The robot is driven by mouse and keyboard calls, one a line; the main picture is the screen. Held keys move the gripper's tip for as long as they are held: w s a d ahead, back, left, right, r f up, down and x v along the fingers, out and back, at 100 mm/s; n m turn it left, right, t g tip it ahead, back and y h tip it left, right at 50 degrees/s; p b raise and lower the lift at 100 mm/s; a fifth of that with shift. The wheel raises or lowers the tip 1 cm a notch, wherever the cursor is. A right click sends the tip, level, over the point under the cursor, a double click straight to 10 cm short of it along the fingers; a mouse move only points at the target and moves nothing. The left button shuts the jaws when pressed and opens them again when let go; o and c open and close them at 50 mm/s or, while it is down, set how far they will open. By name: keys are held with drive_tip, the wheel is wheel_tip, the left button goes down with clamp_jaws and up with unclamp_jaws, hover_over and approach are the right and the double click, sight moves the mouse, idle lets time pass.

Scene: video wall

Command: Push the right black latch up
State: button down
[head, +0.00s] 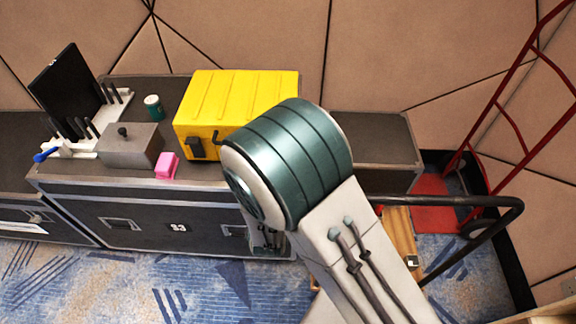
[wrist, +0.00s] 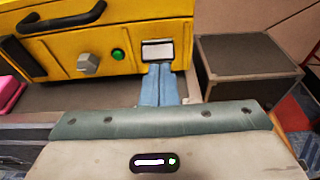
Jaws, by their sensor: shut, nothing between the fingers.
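The yellow case (head: 240,95) stands on a dark flight case, and its front also shows in the wrist view (wrist: 110,25). The right latch (wrist: 158,50) sits low on that front near its right edge, with a pale face in a dark frame. My gripper (wrist: 160,68) is shut and empty, its blue fingertips together at the latch's lower edge. I cannot tell whether they touch it. In the head view my arm hides the right latch and the fingers. The left black latch (head: 195,148) shows at the case's left front.
In the wrist view, a black handle (wrist: 60,18), a grey knob (wrist: 89,65) and a green button (wrist: 118,54) lie left of the latch. A dark box (wrist: 245,67) stands to the right. A pink block (head: 167,166) and a grey box (head: 130,148) sit left of the yellow case.

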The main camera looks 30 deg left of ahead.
drive_tip(key=w+r+g+h+p, duration=0.1)
drive_tip(key=g+p, duration=0.1)
drive_tip(key=w+a+r+g+h+p, duration=0.1)
drive_tip(key=r+p, duration=0.1)
drive_tip(key=p, duration=0.1)
drive_tip(key=shift+w+a+r+g, duration=0.1)
drive_tip(key=shift+w+a+g, duration=0.1)
drive_tip(key=shift+g, duration=0.2)
drive_tip(key=shift+r+p, duration=0.35)
drive_tip(key=shift+r, duration=0.45)
